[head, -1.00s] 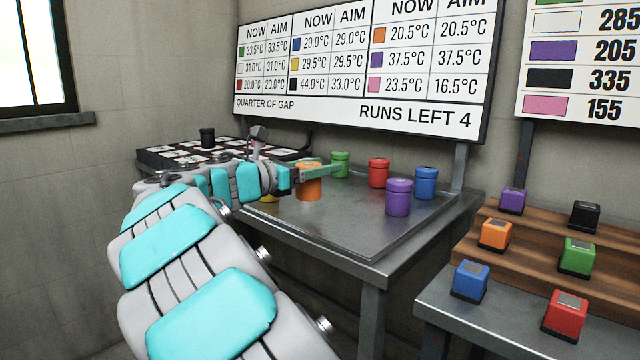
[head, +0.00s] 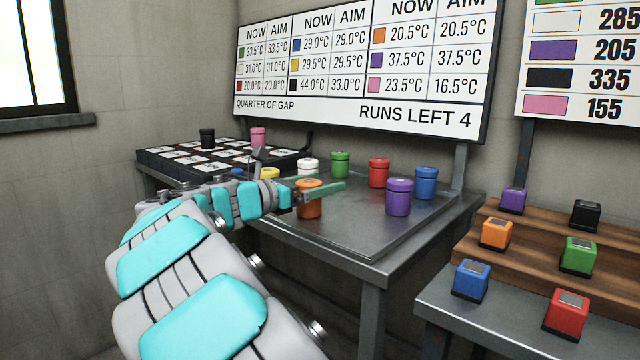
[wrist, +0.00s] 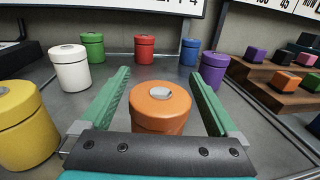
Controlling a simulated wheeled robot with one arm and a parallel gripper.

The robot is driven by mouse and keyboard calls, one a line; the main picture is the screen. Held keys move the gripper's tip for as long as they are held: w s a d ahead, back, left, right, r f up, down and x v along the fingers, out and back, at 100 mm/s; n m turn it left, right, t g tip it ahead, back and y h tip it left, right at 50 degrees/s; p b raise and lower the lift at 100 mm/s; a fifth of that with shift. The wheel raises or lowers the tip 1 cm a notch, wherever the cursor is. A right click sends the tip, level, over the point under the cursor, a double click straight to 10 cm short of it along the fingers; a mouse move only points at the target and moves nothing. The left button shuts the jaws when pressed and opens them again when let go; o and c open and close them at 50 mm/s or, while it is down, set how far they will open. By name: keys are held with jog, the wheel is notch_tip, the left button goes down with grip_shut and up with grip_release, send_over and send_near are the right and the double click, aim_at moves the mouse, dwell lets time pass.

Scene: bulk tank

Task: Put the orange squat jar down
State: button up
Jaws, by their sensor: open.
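The orange squat jar (head: 309,203) stands upright on the metal table (head: 345,238). In the wrist view the orange jar (wrist: 160,105) sits between the two green fingers, with a visible gap on each side. My gripper (head: 325,188) is open around the jar at the table's left part. The fingers also show in the wrist view (wrist: 163,95). The jar's lower part is hidden by the gripper's dark palm in the wrist view.
Near the orange jar stand a yellow jar (wrist: 22,125) and a white jar (wrist: 69,68). Green (head: 340,165), red (head: 378,173), purple (head: 398,197) and blue (head: 426,183) jars stand beyond. A black gridded rack (head: 165,158) holds a black jar (head: 207,138) and a pink jar (head: 258,137).

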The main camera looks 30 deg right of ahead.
jog(key=shift+r, duration=0.1)
jog(key=shift+a, duration=0.3)
jog(key=s+a, duration=0.2)
jog(key=a, duration=0.9)
jog(key=shift+s+p, duration=0.15)
jog(key=shift+p, duration=0.15)
jog(key=shift+a, duration=0.1)
dwell(1.3)
